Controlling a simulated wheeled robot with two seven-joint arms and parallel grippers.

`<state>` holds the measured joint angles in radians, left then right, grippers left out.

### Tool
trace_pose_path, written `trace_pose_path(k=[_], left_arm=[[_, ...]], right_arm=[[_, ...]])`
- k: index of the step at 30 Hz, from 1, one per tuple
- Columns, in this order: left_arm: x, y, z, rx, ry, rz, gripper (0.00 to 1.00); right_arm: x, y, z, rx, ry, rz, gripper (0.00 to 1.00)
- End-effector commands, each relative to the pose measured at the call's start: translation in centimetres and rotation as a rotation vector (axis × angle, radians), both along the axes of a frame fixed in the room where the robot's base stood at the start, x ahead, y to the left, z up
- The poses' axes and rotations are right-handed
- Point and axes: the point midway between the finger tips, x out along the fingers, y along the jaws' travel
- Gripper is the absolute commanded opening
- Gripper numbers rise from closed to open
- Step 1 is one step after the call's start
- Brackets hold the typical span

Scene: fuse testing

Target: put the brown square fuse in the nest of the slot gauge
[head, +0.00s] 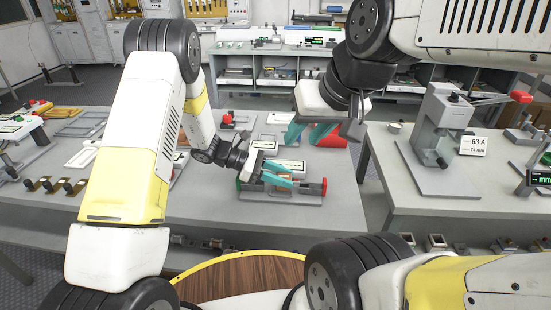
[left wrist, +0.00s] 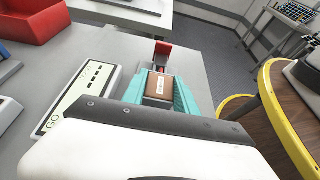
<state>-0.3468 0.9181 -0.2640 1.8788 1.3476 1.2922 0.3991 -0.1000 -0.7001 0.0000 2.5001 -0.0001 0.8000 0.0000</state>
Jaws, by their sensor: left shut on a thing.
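My left gripper (head: 285,179) is low over a grey gauge fixture with a red end (head: 324,187), on the middle table. In the left wrist view its teal fingers (left wrist: 160,88) are shut on the brown square fuse (left wrist: 162,85), one finger on each side. The fixture's red end (left wrist: 163,50) shows just beyond the fuse. I cannot tell whether the fuse touches the nest, as the fingers hide its lower part. My right gripper (head: 308,133) hangs higher, above the back of the table, with its teal fingers apart and nothing visible between them.
A white GO panel (left wrist: 75,98) lies beside the fixture. A red bin (head: 331,138) stands behind, near my right gripper. A grey press (head: 438,130) with a 63 A sign (head: 473,146) stands on the right table. Trays and several fuses lie on the left.

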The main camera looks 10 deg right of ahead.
Motion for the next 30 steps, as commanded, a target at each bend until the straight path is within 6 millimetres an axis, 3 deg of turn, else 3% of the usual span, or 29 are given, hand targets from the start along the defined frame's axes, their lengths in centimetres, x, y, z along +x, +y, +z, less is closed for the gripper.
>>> trace_pose_path(k=[29, 30], left_arm=[[0.0, 0.0, -1.1, -0.001, 0.0, 0.0, 0.0], [0.0, 0.0, -1.1, -0.001, -0.001, 0.0, 0.4]], right_arm=[[0.0, 0.0, 0.0, 0.0, 0.0, 0.0, 0.36], [0.0, 0.0, 0.0, 0.0, 0.0, 0.0, 0.36]])
